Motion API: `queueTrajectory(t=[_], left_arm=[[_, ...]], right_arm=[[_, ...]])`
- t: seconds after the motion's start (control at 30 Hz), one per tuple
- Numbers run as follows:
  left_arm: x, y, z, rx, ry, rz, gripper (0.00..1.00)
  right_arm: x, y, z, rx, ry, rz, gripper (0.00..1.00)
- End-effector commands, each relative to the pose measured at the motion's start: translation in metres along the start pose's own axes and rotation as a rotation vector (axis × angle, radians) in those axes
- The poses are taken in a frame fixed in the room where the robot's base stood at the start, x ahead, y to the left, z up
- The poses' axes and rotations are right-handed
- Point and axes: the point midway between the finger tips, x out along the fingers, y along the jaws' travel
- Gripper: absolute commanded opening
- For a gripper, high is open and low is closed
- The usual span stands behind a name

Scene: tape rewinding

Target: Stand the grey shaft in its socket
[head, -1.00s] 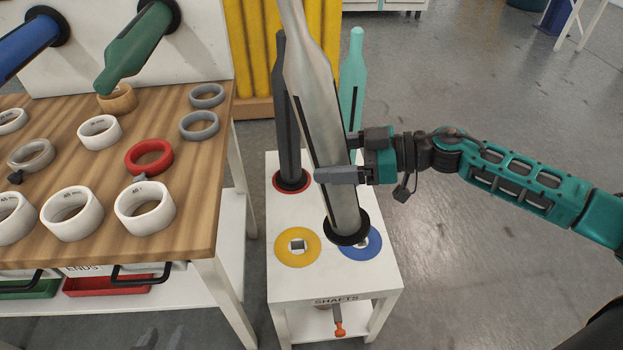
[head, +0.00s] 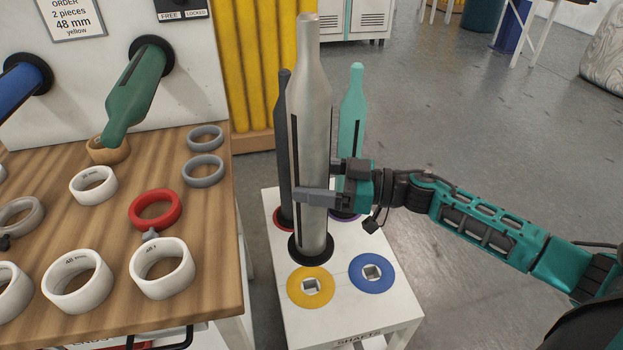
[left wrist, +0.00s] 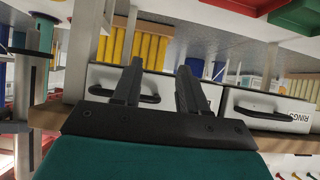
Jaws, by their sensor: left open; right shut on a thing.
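The grey shaft (head: 313,120) is upright in the head view, with a black flange at its lower end. My right gripper (head: 318,194) is shut around its lower half. The flange appears above or just behind the yellow-ringed socket (head: 310,287); a gap beneath it is hard to judge. The yellow socket's square hole is visible. The blue-ringed socket (head: 372,272) is empty, to the right. My left gripper (left wrist: 155,90) is open and empty in the left wrist view, in front of drawer fronts; it is not in the head view.
A dark shaft (head: 284,150) stands in a red-ringed socket and a teal shaft (head: 352,120) in a purple-ringed one, both behind the grey shaft on the white stand (head: 345,315). A wooden bench (head: 120,225) with several rings lies to the left.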

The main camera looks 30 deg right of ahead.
Motion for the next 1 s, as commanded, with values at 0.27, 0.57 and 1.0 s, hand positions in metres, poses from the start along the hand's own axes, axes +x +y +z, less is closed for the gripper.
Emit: queueTrajectory(t=[0.27, 0.57, 1.0], left_arm=[[0.005, 0.001, 0.008, -0.002, -0.001, 0.002, 0.43], [0.017, 0.007, 0.022, -0.011, -0.005, 0.014, 0.43], [0.034, 0.007, 0.033, -0.013, 0.017, 0.017, 0.43]], right_arm=[[0.001, 0.001, 0.005, -0.004, 0.013, -0.001, 0.22], [0.001, 0.0, 0.025, -0.004, 0.013, -0.001, 0.22], [0.0, 0.001, 0.05, -0.005, 0.013, -0.001, 0.22]])
